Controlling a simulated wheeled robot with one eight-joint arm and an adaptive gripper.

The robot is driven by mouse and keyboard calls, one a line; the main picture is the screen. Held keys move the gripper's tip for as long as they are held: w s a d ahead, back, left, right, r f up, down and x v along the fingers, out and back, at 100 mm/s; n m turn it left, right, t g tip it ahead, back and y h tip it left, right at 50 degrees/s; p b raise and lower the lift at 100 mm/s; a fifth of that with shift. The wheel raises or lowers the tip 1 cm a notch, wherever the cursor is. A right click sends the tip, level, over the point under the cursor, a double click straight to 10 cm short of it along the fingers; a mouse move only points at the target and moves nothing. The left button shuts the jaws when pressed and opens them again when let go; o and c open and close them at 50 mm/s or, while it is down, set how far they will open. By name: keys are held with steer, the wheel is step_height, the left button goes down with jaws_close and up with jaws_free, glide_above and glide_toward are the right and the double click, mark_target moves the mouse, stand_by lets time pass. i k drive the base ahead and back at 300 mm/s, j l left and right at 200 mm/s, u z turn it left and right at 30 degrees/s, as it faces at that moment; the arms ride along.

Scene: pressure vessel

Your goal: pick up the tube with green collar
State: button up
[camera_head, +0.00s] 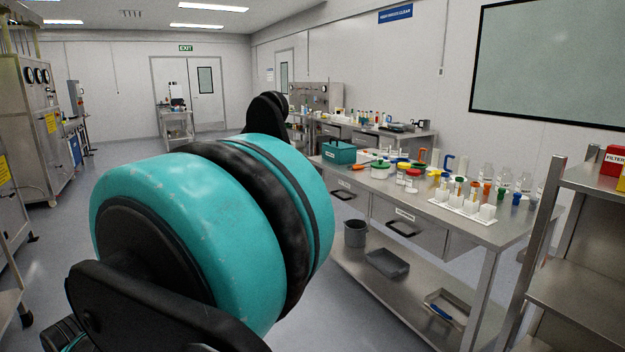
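On the steel bench at right, several small tubes with coloured collars stand in and around a white rack (463,208). One with a dark green top (501,193) seems to stand behind the rack's right part, between an orange-topped one (487,189) and a blue-topped one (516,198). They are too small to tell for sure which is the tube with green collar. My teal and black arm fills the left and middle foreground, apart from the tubes. My gripper's fingers cannot be made out.
The steel bench (400,190) also holds a green bin (338,152), lidded jars, clear bottles and coloured clamps. A steel shelf unit (580,240) stands close at the right edge. Open floor lies at left.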

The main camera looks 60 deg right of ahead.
mark_target(459, 181)
steer(key=z, duration=3.2)
